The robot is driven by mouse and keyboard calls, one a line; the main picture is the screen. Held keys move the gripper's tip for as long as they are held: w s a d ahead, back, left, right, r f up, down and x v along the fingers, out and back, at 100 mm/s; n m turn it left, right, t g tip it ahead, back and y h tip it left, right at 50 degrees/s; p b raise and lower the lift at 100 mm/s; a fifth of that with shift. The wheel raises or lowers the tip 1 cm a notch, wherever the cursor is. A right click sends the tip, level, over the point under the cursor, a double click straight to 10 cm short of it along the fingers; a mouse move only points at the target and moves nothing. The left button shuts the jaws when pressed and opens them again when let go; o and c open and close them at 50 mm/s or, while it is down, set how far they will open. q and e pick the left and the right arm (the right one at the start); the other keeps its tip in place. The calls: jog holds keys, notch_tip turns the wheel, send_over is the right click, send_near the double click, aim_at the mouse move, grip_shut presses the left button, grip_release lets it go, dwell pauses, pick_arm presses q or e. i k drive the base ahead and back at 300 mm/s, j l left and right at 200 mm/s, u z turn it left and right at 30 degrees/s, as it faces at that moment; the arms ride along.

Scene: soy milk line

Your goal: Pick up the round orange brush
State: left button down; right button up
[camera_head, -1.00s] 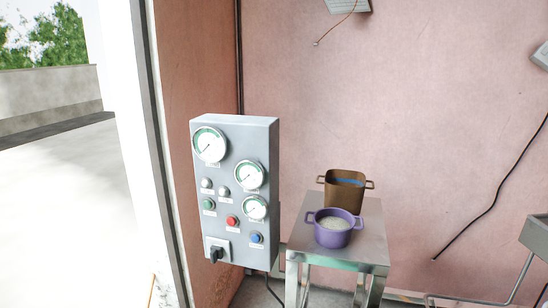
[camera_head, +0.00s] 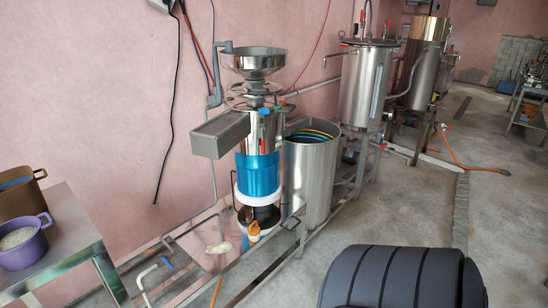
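A small orange-brown object (camera_head: 253,231) stands low at the foot of the grinder, in front of its dark base. It may be the round orange brush, but it is too small to tell for sure. Neither of my grippers shows in the head view.
The grinder (camera_head: 258,175), with a steel funnel and blue band, stands beside an open steel drum (camera_head: 311,178). A metal table (camera_head: 70,235) at left holds a purple pot (camera_head: 22,246) and a brown pot (camera_head: 18,200). Low frame rails (camera_head: 262,278) cross the floor. Concrete floor (camera_head: 480,200) is clear at right.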

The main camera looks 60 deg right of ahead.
aim_at(253, 231)
jog(key=z, duration=1.65)
